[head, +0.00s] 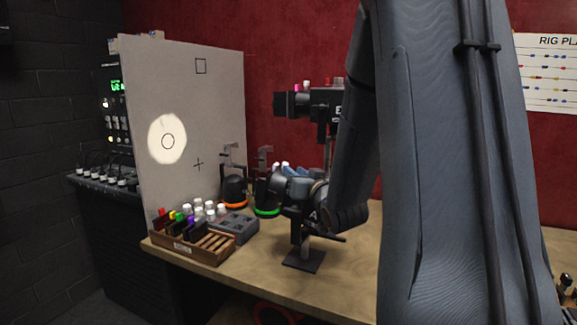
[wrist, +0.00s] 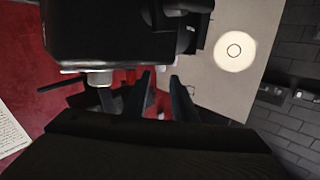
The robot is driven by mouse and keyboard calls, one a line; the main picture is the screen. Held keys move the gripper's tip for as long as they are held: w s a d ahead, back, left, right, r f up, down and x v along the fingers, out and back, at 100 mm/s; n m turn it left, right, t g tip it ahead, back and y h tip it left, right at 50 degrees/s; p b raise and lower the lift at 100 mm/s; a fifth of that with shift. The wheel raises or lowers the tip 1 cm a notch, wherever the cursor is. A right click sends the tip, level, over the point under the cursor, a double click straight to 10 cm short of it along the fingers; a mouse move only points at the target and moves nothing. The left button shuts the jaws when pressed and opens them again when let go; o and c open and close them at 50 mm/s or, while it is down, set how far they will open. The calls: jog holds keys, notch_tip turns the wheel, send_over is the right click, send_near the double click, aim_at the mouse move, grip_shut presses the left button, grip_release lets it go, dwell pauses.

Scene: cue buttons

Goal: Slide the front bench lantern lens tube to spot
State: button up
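The front bench lantern (head: 296,194) is a black lamp on a short stand with a flat dark base (head: 304,260), at the front of the bench. Its black body fills the upper part of the wrist view (wrist: 95,35), with a narrower dark part toward the board. My arm covers its right side in the head view, so the lens tube's exact position is unclear. My gripper (wrist: 160,77) has two dark fingers apart with nothing visible between them, close to the lantern body; I cannot tell whether they touch it. A wide bright disc (head: 156,147) surrounds a small drawn circle on the grey board.
The grey board (head: 220,110) also bears a square and a cross. A second lantern (head: 310,103) stands higher behind. A wooden rack (head: 192,248), a grey box (head: 235,228) and orange- and green-ringed items crowd the bench's left. The bench front (head: 260,275) is clear.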

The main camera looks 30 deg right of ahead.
aim_at(275, 180)
jog(key=shift+w+d+p, duration=0.15)
jog(key=shift+w+p, duration=0.25)
jog(key=shift+w, duration=1)
jog(key=shift+w+d+p, duration=0.15)
jog(key=shift+w+p, duration=0.25)
jog(key=shift+w, duration=0.95)
grip_shut()
